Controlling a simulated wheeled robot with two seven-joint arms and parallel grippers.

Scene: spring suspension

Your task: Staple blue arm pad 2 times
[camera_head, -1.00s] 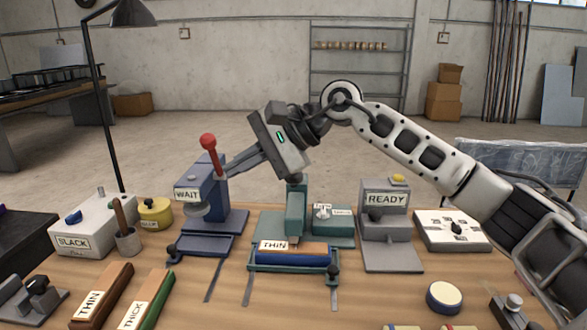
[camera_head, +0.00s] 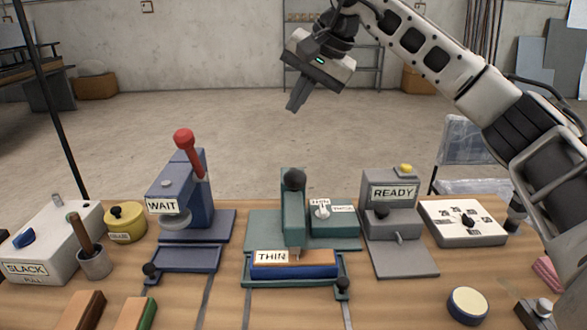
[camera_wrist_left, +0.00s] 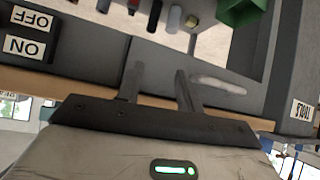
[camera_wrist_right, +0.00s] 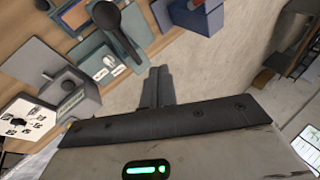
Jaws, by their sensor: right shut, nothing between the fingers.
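The blue pad (camera_head: 295,272) with a tan top and a "THIN" label lies in the teal stapler (camera_head: 345,270) on the bench. The stapler's upright teal arm, topped by a dark ball knob (camera_head: 293,180), stands at the pad's back edge; I cannot tell if it touches. My right gripper (camera_head: 295,106) is shut and empty, in the air well above and behind the stapler. It also shows in the right wrist view (camera_wrist_right: 159,85). My left gripper (camera_wrist_left: 158,78) is out of the head view; its fingers are apart and empty, near a grey tray edge.
Left of the stapler stands a blue "WAIT" press (camera_head: 190,215) with a red-knobbed lever. Right of it are a grey "READY" unit (camera_head: 400,225) and a white dial panel (camera_head: 463,222). A "SLACK" box (camera_head: 50,240) and a yellow pot (camera_head: 125,222) stand at left.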

